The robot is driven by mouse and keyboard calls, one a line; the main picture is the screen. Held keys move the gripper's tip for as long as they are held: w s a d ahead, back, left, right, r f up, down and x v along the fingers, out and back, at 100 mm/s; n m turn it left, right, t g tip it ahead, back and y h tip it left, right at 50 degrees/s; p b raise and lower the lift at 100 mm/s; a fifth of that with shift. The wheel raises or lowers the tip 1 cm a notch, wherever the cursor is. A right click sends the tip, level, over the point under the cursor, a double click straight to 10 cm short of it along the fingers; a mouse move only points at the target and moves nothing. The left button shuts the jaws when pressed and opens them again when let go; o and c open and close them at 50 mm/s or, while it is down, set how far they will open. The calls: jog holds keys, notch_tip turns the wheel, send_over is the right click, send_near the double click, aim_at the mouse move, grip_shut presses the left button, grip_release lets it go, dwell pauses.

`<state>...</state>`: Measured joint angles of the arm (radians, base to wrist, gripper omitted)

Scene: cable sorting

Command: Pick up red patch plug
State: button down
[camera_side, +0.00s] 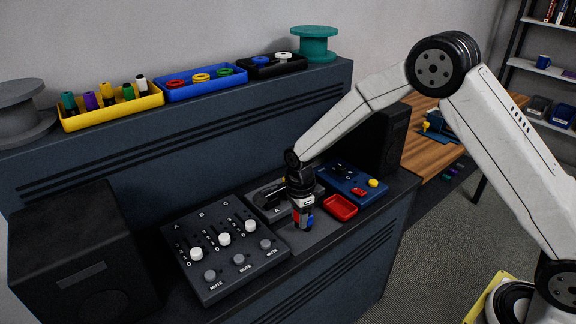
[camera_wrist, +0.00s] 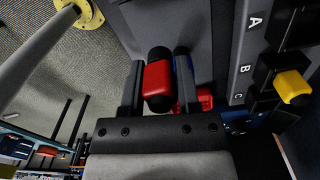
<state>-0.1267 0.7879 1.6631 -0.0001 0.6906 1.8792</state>
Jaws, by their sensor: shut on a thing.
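The red patch plug (camera_wrist: 158,86) has a red body with black ends. In the wrist view it sits between the two fingers of my gripper (camera_wrist: 158,82), which are shut on it. In the side view my gripper (camera_side: 303,214) points down at the grey surface between the mixer and the red tray, with a bit of the red plug (camera_side: 311,211) showing at its tip. A blue part (camera_side: 296,216) shows beside it; I cannot tell whether it touches the plug. The gap between plug and surface is too small to tell.
A mixer panel (camera_side: 226,247) with white knobs stands left of my gripper. A small red tray (camera_side: 340,208) is close on the right, with a blue panel (camera_side: 352,183) behind it. A grey panel lettered A, B, C (camera_wrist: 246,60) has a yellow plug (camera_wrist: 291,86). Black speakers flank the desk.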

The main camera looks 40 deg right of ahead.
jog(key=s+d+r, duration=0.1)
jog(key=s+r, duration=0.6)
jog(key=s, duration=0.5)
jog(key=shift+r, duration=0.25)
jog(key=shift+d, duration=0.1)
jog(key=shift+r, duration=0.2)
jog(key=shift+r, duration=2.35)
jog(key=shift+w, duration=0.1)
